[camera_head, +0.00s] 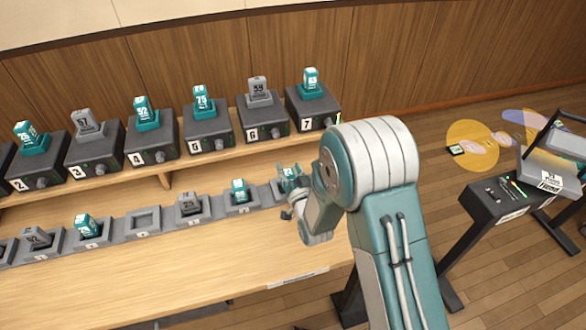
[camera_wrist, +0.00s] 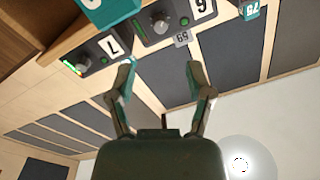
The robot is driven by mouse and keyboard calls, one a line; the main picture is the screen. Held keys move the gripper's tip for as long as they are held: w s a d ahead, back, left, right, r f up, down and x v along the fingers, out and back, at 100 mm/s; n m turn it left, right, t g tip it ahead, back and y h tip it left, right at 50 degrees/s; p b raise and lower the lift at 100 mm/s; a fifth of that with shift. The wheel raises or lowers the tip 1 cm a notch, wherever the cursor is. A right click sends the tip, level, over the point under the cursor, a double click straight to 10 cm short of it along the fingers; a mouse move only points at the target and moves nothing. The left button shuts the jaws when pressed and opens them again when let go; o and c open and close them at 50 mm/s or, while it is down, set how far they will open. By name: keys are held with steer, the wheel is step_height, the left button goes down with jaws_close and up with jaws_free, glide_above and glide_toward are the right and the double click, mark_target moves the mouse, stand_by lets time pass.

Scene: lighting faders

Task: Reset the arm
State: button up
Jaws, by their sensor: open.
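My arm (camera_head: 370,165) reaches in from the lower right of the head view, bent over the right end of the wooden bench. In the wrist view my gripper (camera_wrist: 161,72) has its two fingers spread apart, with nothing between them. Beyond the fingertips are the dark boxes labelled 7 (camera_wrist: 85,58) and 6 (camera_wrist: 165,22), seen upside down. A teal block (camera_wrist: 107,12) shows at the top edge. In the head view the forearm partly hides the right end of the lower row.
On the upper shelf stands a row of dark boxes, including box 7 (camera_head: 312,105), holding teal and grey blocks. The lower row has small grey trays, some with blocks; one tray (camera_head: 143,222) is empty. A black stand (camera_head: 495,200) is at right. Bench front (camera_head: 180,285) is clear.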

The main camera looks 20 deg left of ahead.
steer(key=w+d+r+g+h, duration=0.15)
steer(key=d+r+h, duration=0.25)
steer(key=d+r, duration=0.45)
steer(key=s+d+r+m+g+h, duration=0.1)
steer(key=s+d+r+h, duration=0.1)
steer(key=d+r, duration=0.25)
steer(key=s+d+r+g+h, duration=0.1)
steer(key=s+d+r, duration=0.2)
steer(key=d, duration=0.3)
steer(key=s+d+r+g+h, duration=0.1)
steer(key=s+d, duration=0.3)
steer(key=s, duration=0.4)
steer(key=s+d+r+g+h, duration=0.1)
steer(key=s+d+g, duration=0.2)
steer(key=s, duration=0.4)
steer(key=s+d+r+m+g+h, duration=0.1)
steer(key=s+d+r+g, duration=0.1)
steer(key=s+d, duration=0.3)
steer(key=s, duration=0.3)
steer(key=shift+s+d, duration=0.25)
steer(key=shift+s, duration=0.05)
steer(key=shift+r, duration=0.1)
